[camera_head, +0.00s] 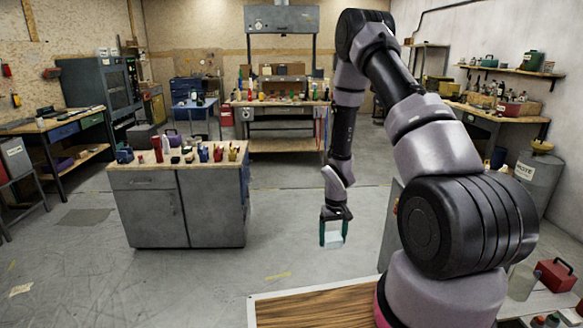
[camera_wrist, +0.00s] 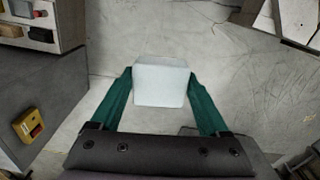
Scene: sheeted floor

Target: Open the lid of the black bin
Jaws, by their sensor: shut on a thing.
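My gripper (camera_head: 333,240) hangs in the air right of the grey workbench cabinet, with its green fingers pointing down. It is shut on a pale, bluish-white block (camera_head: 332,241). In the wrist view my gripper (camera_wrist: 161,82) has one finger against each side of the block (camera_wrist: 161,90). I cannot make out a black bin or its lid in either view. A grey cylindrical bin (camera_head: 540,178) with a label reading like "WASTE" stands at the far right, with a yellowish thing on top.
The grey cabinet (camera_head: 180,210) carries bottles and tools on its wooden top. A wooden surface (camera_head: 318,308) lies in front at the bottom. A red box (camera_head: 556,275) sits at the lower right. Open floor (camera_head: 285,215) lies between the cabinet and my arm.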

